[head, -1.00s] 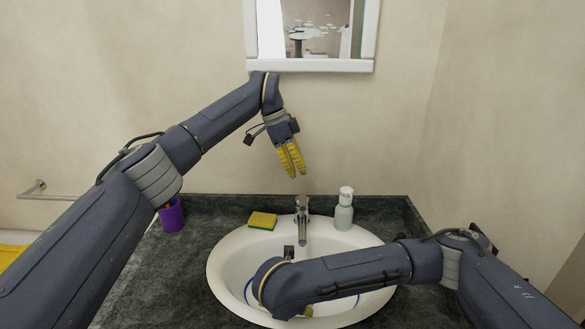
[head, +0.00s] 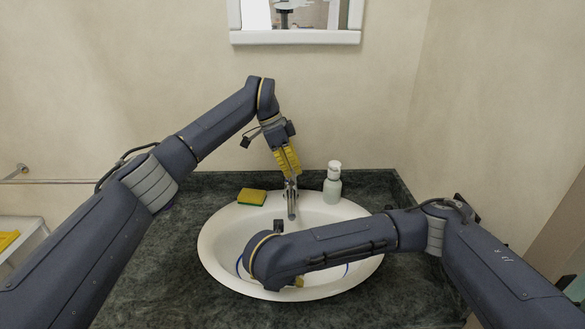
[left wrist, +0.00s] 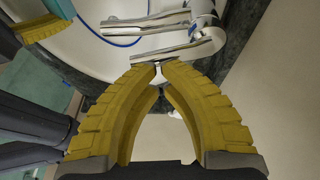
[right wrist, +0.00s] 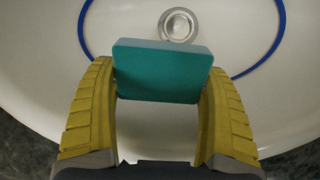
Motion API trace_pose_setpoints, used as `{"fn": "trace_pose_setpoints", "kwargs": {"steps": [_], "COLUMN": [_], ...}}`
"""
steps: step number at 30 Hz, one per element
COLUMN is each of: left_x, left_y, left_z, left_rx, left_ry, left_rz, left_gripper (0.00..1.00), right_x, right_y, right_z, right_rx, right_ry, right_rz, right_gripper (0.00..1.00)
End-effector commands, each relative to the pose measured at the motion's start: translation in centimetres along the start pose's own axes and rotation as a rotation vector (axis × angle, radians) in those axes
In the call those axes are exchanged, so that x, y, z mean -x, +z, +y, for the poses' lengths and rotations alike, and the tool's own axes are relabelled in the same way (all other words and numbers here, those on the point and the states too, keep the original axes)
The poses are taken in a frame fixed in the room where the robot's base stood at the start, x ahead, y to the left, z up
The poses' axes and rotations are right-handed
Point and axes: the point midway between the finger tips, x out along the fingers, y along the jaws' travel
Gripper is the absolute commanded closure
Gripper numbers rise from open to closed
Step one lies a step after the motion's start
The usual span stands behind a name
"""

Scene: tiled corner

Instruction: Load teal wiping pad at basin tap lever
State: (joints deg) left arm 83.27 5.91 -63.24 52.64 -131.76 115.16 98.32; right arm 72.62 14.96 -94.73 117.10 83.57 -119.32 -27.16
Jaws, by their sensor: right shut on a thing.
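The teal wiping pad (right wrist: 163,72) is held between the fingers of my right gripper (right wrist: 160,80) in the right wrist view, over the basin and near its drain. In the head view my right forearm hides the pad; a bit of the right gripper's yellow finger (head: 299,282) shows below it. The chrome basin tap (head: 291,208) stands at the basin's back edge. My left gripper (head: 290,174) points down just above the tap. In the left wrist view its fingertips (left wrist: 160,64) meet close to the tap lever (left wrist: 172,50); I cannot tell whether they touch it.
The white basin (head: 214,245) is set in a dark green stone counter (head: 160,265); a blue line (right wrist: 262,60) curves inside it. A yellow and green sponge (head: 251,197) lies left of the tap. A soap bottle (head: 333,186) stands right of it. A mirror (head: 295,37) hangs above.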

Motion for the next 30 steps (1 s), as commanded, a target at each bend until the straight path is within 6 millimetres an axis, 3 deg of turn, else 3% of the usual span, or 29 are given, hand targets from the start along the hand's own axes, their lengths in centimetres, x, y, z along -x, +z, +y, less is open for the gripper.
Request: {"fn": "trace_pose_setpoints", "kwargs": {"steps": [10,20,25,30], "left_x": [-1.2,-1.1,0.5,3.5], "left_y": [0.3,0.4,0.4,0.3], "left_z": [0.4,0.4,0.3,0.3], "left_rx": [-0.001,0.001,0.001,0.001], "left_ry": [0.002,0.002,-0.001,-0.002], "left_rz": [-0.002,-0.002,-0.002,-0.002], "left_gripper": [1.0,1.0,1.0,1.0], "right_x": [0.0,0.0,0.0,0.0], "right_y": [0.0,0.0,0.0,0.0], "right_z": [0.0,0.0,0.0,0.0], "right_rx": [0.0,0.0,0.0,0.0], "right_ry": [0.0,0.0,0.0,0.0], "right_rz": [0.0,0.0,0.0,0.0], "right_gripper": [0.46,0.46,0.46,0.46]}}
